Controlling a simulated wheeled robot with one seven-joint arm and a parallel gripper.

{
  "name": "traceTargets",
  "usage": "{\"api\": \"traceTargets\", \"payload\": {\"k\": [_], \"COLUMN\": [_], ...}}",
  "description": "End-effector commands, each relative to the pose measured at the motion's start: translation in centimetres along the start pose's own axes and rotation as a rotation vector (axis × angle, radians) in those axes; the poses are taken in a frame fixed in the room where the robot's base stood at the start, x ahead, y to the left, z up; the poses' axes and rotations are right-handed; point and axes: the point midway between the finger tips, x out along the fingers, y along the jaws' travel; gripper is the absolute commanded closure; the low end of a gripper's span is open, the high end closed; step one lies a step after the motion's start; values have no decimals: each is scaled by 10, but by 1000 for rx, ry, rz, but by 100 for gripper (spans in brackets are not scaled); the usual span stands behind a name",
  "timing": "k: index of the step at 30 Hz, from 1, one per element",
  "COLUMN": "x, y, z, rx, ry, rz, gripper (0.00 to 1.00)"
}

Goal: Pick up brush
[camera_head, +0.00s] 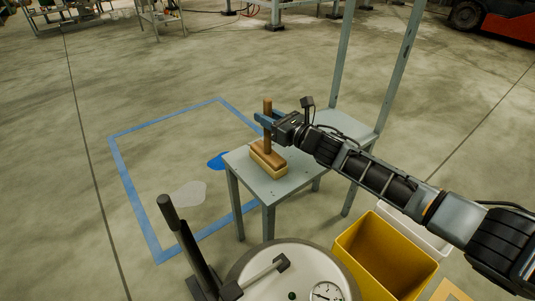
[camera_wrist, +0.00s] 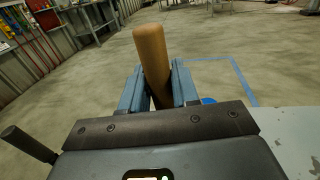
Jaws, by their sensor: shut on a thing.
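The brush (camera_head: 268,158) has a brown wooden block, pale bristles below and an upright wooden handle. It stands on a small grey table (camera_head: 283,190), and in this view I cannot tell whether the bristles still touch the top. My gripper (camera_head: 266,121) reaches in from the right and is shut on the handle. In the wrist view the brush handle (camera_wrist: 152,55) rises between the two blue fingers of my gripper (camera_wrist: 158,88). The brush's block and bristles are hidden in the wrist view.
A yellow bin (camera_head: 385,255) stands front right, below my arm. A round lidded vessel with a gauge (camera_head: 326,292) is at the front. Blue tape (camera_head: 125,190) marks a floor area with a blue spill (camera_head: 217,160) and a grey spill (camera_head: 185,194). A metal frame rises behind the table.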

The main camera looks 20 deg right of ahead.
Motion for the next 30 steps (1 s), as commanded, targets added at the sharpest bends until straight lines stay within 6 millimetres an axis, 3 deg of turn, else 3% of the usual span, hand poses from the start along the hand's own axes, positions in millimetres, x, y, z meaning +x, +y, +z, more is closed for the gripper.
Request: {"api": "traceTargets", "payload": {"k": [8, 24, 30], "x": [0, 0, 0], "y": [0, 0, 0], "z": [0, 1, 14], "rx": [0, 0, 0], "ry": [0, -1, -3], "rz": [0, 1, 1], "gripper": [100, 100, 100]}}
